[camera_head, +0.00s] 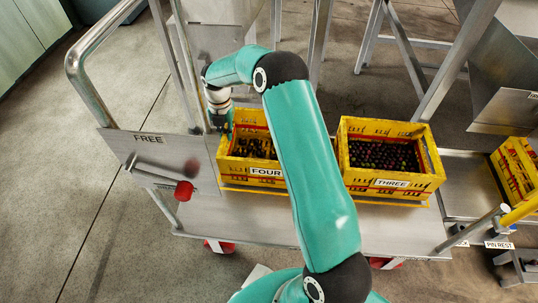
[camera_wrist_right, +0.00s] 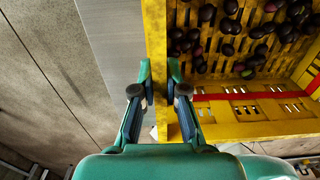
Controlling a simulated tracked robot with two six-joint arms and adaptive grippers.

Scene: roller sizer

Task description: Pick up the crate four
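Crate four (camera_head: 263,172) is a yellow crate with a "FOUR" label, standing on the metal cart. It holds some dark round fruit, and my right arm hides its right part in the head view. My right gripper (camera_head: 221,122) points down at the crate's left side. In the right wrist view, the fingers of the right gripper (camera_wrist_right: 159,82) are drawn in, one on each side of the yellow wall of crate four (camera_wrist_right: 155,35), and appear to press on it. The left gripper is not in view.
Crate three (camera_head: 391,183), filled with dark fruit, stands to the right on the same cart (camera_head: 255,215). Another yellow crate (camera_head: 515,172) is at the far right. A "FREE" plate (camera_head: 150,150) with a red knob and a tubular rail (camera_head: 83,85) stand at the left.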

